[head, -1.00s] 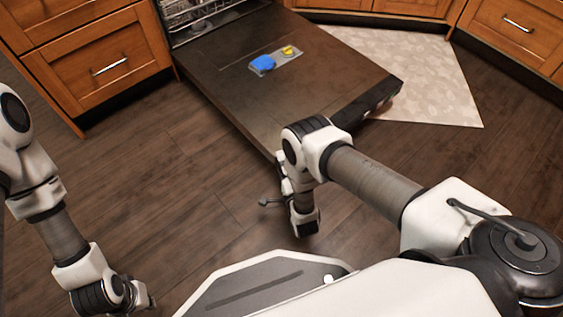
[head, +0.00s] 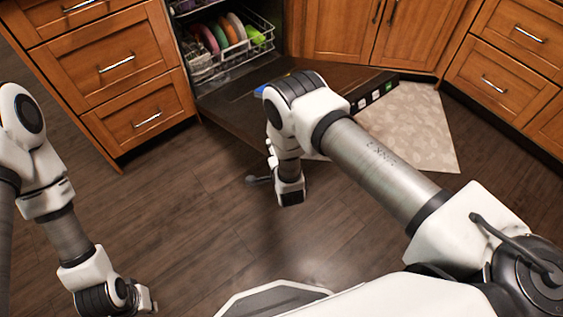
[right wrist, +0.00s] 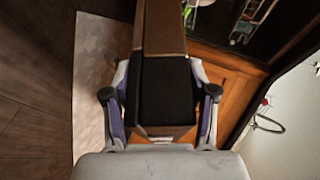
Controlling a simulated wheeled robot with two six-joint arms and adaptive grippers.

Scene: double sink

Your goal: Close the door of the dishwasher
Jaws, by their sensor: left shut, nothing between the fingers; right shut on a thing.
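The dishwasher door (head: 235,113) is a dark panel hanging open below the lit tub, tilted partway up. Its control strip (head: 372,93) shows at the right end. My right arm crosses in front and hides much of the door. In the right wrist view my right gripper (right wrist: 160,100) has its fingers on both sides of a dark block-like part of the door (right wrist: 164,90), shut on it. In the head view my left gripper (head: 148,300) hangs low at the left, shut and empty, well apart from the door.
A dish rack (head: 225,60) with several colourful plates sits in the tub. Wooden drawers (head: 120,65) flank it on the left, and cabinets (head: 345,30) on the right. A pale mat (head: 415,130) lies on the floor at the right. The dark floor (head: 185,200) in front is clear.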

